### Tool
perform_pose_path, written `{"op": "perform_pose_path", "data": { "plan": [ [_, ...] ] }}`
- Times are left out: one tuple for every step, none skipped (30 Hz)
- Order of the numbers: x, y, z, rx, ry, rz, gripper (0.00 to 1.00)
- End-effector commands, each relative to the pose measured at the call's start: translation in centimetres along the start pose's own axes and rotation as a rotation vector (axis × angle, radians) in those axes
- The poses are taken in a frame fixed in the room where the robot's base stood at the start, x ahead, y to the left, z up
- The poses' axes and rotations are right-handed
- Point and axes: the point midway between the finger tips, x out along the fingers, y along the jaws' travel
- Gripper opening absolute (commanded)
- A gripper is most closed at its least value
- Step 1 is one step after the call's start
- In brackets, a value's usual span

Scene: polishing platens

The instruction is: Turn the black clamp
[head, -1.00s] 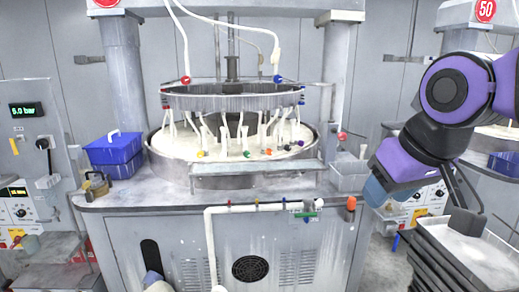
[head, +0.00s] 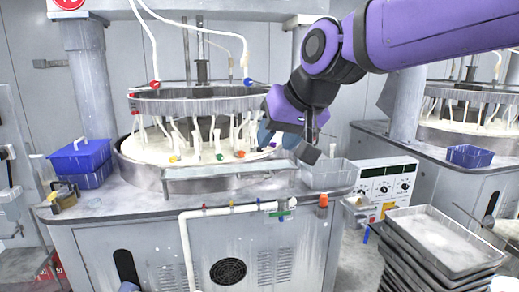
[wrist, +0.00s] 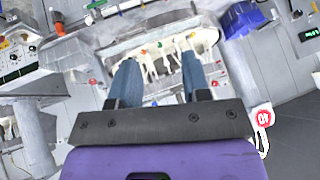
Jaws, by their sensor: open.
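Several small coloured clamps hang on white tubes under the metal ring (head: 196,104) of the polishing machine. I can make out a green one (head: 220,156) and a yellow one (head: 175,158). I cannot pick out a black clamp for sure; my gripper and arm cover the ring's right side in the head view. My gripper (head: 264,134) is at that right side, and its blue fingers appear in front of the tubes. In the wrist view my gripper (wrist: 160,78) has its two fingers apart, with nothing between them. I cannot tell whether a finger touches a tube.
A white pipe (head: 188,255) with coloured fittings runs along the bench front. A grey bin (head: 328,174) stands right of the machine and a blue box (head: 80,158) left. Stacked trays (head: 440,240) and a control box (head: 384,184) are at the right.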

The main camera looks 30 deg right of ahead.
Motion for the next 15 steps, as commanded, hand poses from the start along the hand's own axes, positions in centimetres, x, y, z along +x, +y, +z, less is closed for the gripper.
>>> {"op": "perform_pose_path", "data": {
  "plan": [
    [0.4,-0.8,-1.6,0.035,0.021,-0.018,0.43],
    [0.7,-1.4,-2.6,0.059,0.038,-0.032,0.43],
    [1.0,-2.3,-4.2,0.097,0.061,-0.053,0.43],
    [1.4,-2.9,-5.5,0.129,0.080,-0.072,0.43],
    [1.7,-3.6,-6.8,0.165,0.102,-0.091,0.43],
    [2.2,-4.6,-8.8,0.215,0.130,-0.119,0.43],
    [2.6,-5.3,-10.2,0.254,0.151,-0.140,0.43],
    [3.0,-6.0,-11.6,0.295,0.172,-0.163,0.43],
    [3.5,-6.9,-13.5,0.349,0.198,-0.193,0.43],
    [4.0,-7.5,-14.9,0.390,0.218,-0.215,0.43],
    [4.4,-8.0,-16.3,0.434,0.237,-0.238,0.43],
    [5.0,-8.8,-18.2,0.492,0.262,-0.268,0.43],
    [5.5,-9.2,-19.5,0.537,0.279,-0.290,0.43],
    [6.0,-9.7,-20.9,0.582,0.296,-0.313,0.43],
    [6.6,-10.2,-22.6,0.643,0.319,-0.343,0.43]
  ]
}}
